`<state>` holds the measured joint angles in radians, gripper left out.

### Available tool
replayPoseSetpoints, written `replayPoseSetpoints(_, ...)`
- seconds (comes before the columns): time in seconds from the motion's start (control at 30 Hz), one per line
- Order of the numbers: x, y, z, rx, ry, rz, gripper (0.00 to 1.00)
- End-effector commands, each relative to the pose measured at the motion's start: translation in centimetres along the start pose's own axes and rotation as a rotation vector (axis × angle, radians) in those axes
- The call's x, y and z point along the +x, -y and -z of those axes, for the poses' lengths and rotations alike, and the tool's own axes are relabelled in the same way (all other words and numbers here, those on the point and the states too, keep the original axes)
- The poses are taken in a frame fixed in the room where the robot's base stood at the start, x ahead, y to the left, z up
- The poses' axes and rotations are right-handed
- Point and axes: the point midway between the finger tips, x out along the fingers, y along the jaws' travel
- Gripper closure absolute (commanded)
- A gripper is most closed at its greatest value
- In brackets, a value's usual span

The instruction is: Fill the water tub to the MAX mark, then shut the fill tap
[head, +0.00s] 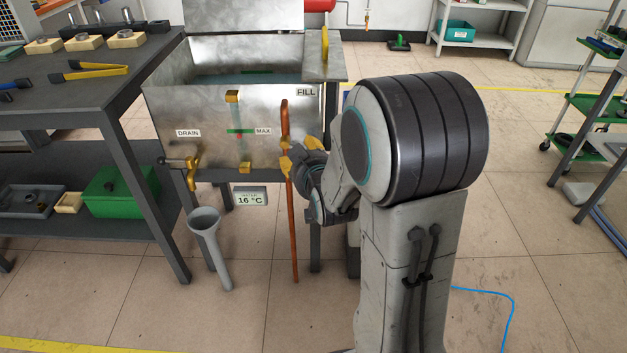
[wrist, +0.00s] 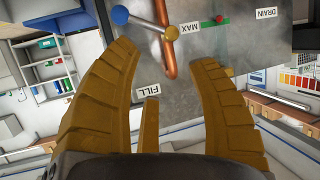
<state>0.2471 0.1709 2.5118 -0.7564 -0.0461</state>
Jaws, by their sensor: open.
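The metal water tub (head: 160,110) stands ahead with dark water (head: 235,78) inside. On its front is an upright sight gauge (head: 232,112) with a green mark (head: 240,131) beside the MAX label (head: 263,131); I cannot read its level clearly. A copper pipe (head: 285,190) runs up the front near the FILL label (head: 306,92). In the wrist view the fill tap's lever (wrist: 145,23), with a blue end, crosses the copper pipe (wrist: 166,55). My gripper (head: 297,153) is open beside the pipe; its fingers (wrist: 163,58) show nothing held, with the tap beyond their tips.
A brass drain tap (head: 192,172) sits at the tub's lower left, above a grey funnel pipe (head: 205,222). A display (head: 250,198) reads 16 °C. A dark workbench (head: 60,95) with yellow-handled tongs (head: 90,71) stands left. Floor at right is mostly free, with a blue hose (head: 495,292).

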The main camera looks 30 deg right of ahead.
Motion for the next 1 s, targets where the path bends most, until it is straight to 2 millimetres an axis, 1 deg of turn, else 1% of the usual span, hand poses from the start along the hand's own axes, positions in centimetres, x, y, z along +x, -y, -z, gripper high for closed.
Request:
replayPoseSetpoints(0.03, 1.8, -0.6, -2.7, 0.003, -0.035, -0.016, 0.47)
replayPoseSetpoints(0.1, 3.0, -1.3, -3.8, 0.005, -0.096, -0.034, 0.47)
replayPoseSetpoints(0.2, 4.4, -2.2, -5.3, 0.006, -0.172, -0.058, 0.47)
replayPoseSetpoints(0.4, 5.8, -3.6, -7.2, 0.004, -0.286, -0.093, 0.47)
replayPoseSetpoints(0.57, 6.2, -4.1, -7.8, 0.002, -0.334, -0.107, 0.47)
replayPoseSetpoints(0.73, 7.0, -4.4, -7.6, 0.001, -0.353, -0.112, 0.47)
replayPoseSetpoints(1.0, 9.8, -4.7, -6.7, 0.001, -0.355, -0.112, 0.47)
